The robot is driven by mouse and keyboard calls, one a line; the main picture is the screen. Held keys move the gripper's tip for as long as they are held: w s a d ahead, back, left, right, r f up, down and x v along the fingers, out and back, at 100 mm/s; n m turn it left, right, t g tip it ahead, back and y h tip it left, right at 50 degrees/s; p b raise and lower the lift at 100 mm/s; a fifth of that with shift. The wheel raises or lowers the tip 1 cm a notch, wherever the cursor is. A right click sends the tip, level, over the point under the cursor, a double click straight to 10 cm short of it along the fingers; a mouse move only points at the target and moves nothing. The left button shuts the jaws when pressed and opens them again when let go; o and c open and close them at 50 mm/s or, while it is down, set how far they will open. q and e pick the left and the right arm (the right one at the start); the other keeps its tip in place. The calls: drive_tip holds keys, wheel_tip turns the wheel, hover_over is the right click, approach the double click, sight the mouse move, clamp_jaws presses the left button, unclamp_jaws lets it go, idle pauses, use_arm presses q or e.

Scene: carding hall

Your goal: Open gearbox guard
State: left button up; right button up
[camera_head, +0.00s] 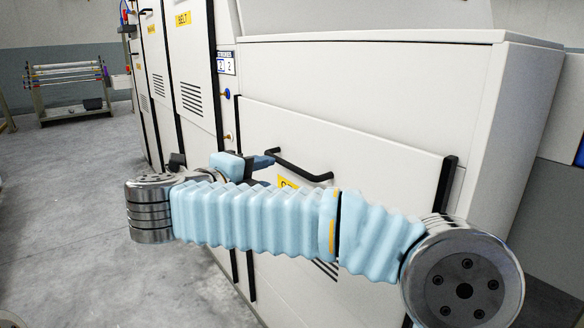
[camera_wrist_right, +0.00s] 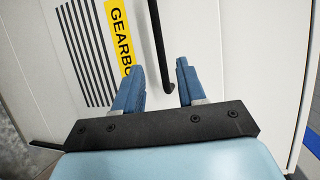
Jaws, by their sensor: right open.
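The gearbox guard (camera_head: 385,170) is a pale hinged-looking panel low on the machine and appears shut. It carries a black bar handle (camera_head: 302,168) and a yellow label, partly hidden by my arm. In the right wrist view the label (camera_wrist_right: 121,35) reads "GEARBO" and the handle (camera_wrist_right: 157,35) runs down from the top edge. My right gripper (camera_head: 268,158) is at the handle's left end. In the wrist view its blue fingers (camera_wrist_right: 157,68) are open, with the handle's lower end showing between them; contact cannot be told. My left gripper is out of view.
Cabinet doors with a "BELT" label (camera_head: 183,19) stand to the left of the guard. A blue knob (camera_head: 227,94) and a brass one sit on the frame beside it. A rack with rollers (camera_head: 67,75) stands far back left. The grey floor (camera_head: 70,190) at left is clear.

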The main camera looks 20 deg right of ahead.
sight(288, 167)
drive_tip(key=x, duration=1)
drive_tip(key=shift+w+d, duration=0.15)
clamp_jaws()
